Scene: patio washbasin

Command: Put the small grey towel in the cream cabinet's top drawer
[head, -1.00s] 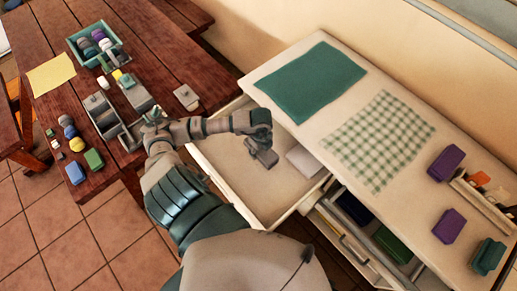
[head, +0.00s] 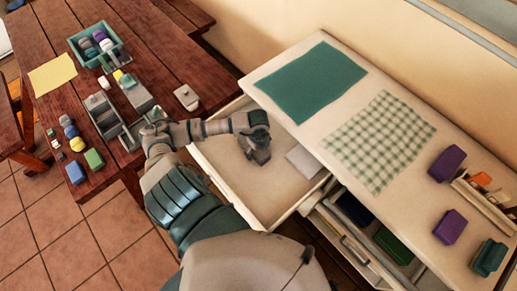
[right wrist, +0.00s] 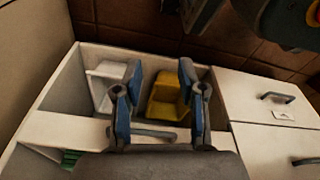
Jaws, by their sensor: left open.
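The top drawer (head: 218,158) of the cream cabinet (head: 388,203) is pulled open in the head view. A small pale grey flat piece, which looks like the folded grey towel (head: 304,160), lies in it at the right side. My left gripper (head: 260,157) is over the drawer, open and empty, to the left of the towel and apart from it. My right gripper (right wrist: 158,80) shows in the right wrist view only. Its blue-padded fingers are apart, above an open compartment with a bar handle (right wrist: 155,134); nothing shows held.
A green cloth (head: 311,81) and a checked cloth (head: 378,141) lie on the cabinet top, with purple blocks (head: 446,163) at its right. A wooden table (head: 165,60) with several small items stands left. A yellow thing (right wrist: 166,99) sits in the right wrist view's compartment.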

